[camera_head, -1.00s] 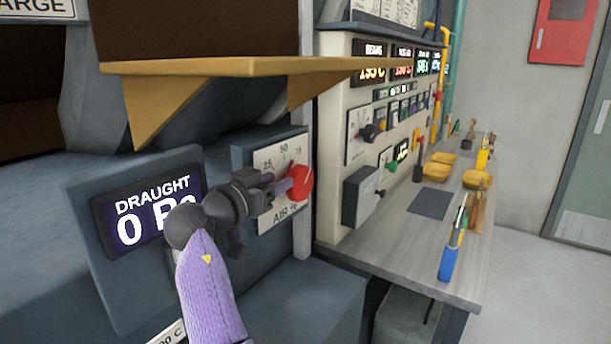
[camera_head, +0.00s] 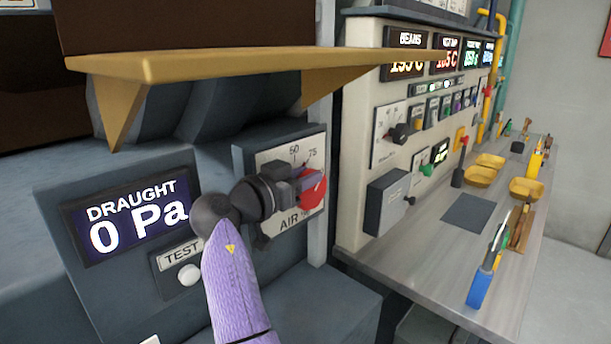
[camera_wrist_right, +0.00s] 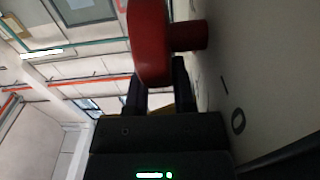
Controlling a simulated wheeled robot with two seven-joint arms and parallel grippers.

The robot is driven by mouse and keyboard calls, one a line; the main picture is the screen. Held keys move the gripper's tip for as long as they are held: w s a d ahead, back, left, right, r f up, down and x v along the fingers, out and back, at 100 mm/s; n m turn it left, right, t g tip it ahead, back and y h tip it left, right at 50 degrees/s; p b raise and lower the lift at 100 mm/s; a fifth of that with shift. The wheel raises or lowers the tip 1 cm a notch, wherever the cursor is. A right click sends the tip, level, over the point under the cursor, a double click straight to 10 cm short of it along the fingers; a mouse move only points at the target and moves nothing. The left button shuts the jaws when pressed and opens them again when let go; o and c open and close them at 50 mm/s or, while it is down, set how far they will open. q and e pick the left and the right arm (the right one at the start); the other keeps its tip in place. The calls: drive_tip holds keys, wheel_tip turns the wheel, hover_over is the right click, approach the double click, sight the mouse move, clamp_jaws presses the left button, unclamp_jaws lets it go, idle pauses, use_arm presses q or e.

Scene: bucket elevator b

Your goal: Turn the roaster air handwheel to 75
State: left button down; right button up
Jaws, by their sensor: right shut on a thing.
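My right gripper (camera_head: 298,187) is shut on the wheel's rim from the left and hides part of the dial. In the right wrist view the red wheel (camera_wrist_right: 149,42) sits between the two dark fingers, and its red hub reaches toward the pale plate. The wheel's exact reading cannot be made out. My left gripper is in neither view.
Left of the wheel, a display (camera_head: 132,218) reads "DRAUGHT 0 Pa", with a white TEST button (camera_head: 189,274) below. A yellow ledge (camera_head: 250,62) juts out above my arm. At the right is a control panel and a bench (camera_head: 440,240) with yellow trays and tools.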

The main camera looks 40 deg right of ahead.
clamp_jaws()
drive_tip(key=shift+d+r+y+p, duration=0.1)
drive_tip(key=shift+r+y+p, duration=0.25)
drive_tip(key=shift+y+p, duration=0.25)
drive_tip(key=shift+d+f, duration=0.1)
drive_tip(key=shift+f, duration=0.15)
drive_tip(key=shift+o, duration=1.6)
unclamp_jaws()
